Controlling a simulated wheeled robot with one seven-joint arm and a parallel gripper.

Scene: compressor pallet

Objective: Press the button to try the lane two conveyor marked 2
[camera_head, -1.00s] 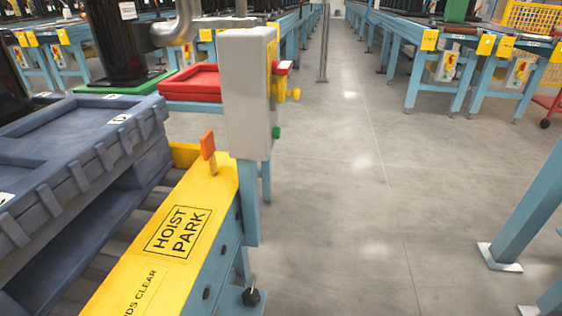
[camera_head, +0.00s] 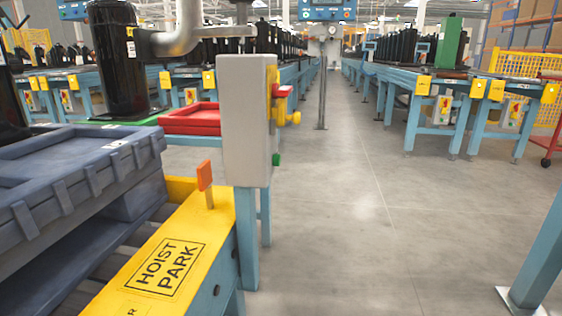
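A grey control box (camera_head: 247,120) on a blue post stands left of centre, seen from its side. Its yellow face is turned right, with a red part (camera_head: 282,91), a yellow knob (camera_head: 290,117) and a green button (camera_head: 276,159) sticking out. I cannot read any number on it. Farther control boxes (camera_head: 515,113) with coloured buttons hang under the conveyors at right. Their markings are too small to read, so I cannot tell which is lane two. My gripper is not in view.
A yellow HOIST PARK plate (camera_head: 168,262) and grey pallets (camera_head: 80,170) fill the lower left. An orange tab (camera_head: 205,176) stands on the plate. The grey floor (camera_head: 350,215) is open down the centre aisle. A blue leg (camera_head: 543,255) stands at lower right.

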